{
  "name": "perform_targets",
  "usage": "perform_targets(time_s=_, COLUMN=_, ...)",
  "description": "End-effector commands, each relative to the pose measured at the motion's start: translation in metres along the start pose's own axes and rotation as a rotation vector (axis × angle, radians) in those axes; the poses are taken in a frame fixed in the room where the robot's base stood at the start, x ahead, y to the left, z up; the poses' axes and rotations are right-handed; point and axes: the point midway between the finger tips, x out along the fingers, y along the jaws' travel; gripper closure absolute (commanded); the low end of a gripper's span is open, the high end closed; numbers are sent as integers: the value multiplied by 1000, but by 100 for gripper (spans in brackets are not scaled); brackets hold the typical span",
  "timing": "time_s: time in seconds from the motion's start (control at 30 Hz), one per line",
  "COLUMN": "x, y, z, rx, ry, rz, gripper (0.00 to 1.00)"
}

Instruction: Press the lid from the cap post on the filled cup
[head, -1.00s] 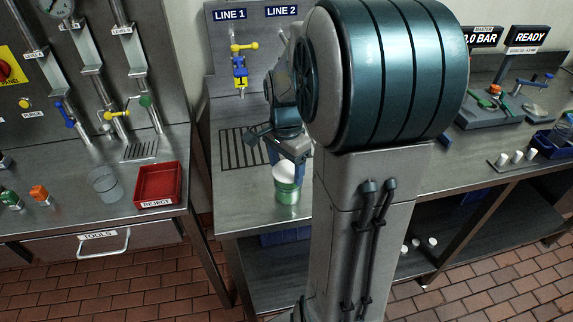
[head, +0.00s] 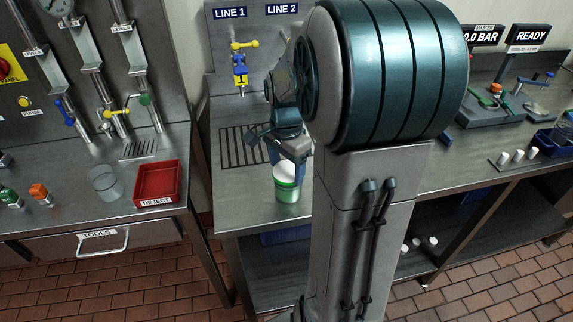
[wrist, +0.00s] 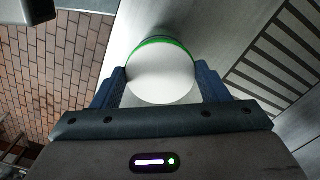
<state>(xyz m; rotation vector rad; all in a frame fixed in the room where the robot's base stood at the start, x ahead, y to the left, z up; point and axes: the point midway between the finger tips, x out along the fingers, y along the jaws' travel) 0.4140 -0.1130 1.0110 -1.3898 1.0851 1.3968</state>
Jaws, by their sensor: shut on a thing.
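My gripper (head: 288,160) comes down from above and is shut on the lid. In the wrist view the lid (wrist: 161,76) is a white disc between the two blue fingers (wrist: 161,84), with a green rim (wrist: 160,41) showing along its far edge. The cup's contents are hidden. The cap post cannot be made out.
The slotted drain grate (head: 240,148) lies behind and left of the cup. A red reject tray (head: 158,183) and a clear cup (head: 105,183) are on the left counter. White cups (head: 516,157) stand on the right counter. The counter's front edge is close to the cup.

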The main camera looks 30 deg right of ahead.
Motion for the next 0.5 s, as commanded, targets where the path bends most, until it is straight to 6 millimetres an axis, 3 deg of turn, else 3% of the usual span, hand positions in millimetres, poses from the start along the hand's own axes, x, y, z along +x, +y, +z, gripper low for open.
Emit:
perform_targets(time_s=0.13, x=0, y=0, z=0, rx=0, ry=0, rz=1, gripper=53)
perform_targets(time_s=0.17, x=0, y=0, z=0, rx=0, ry=0, rz=1, gripper=26)
perform_targets(time_s=0.23, x=0, y=0, z=0, rx=0, ry=0, rz=1, gripper=7)
perform_targets(time_s=0.5, x=0, y=0, z=0, rx=0, ry=0, rz=0, gripper=6)
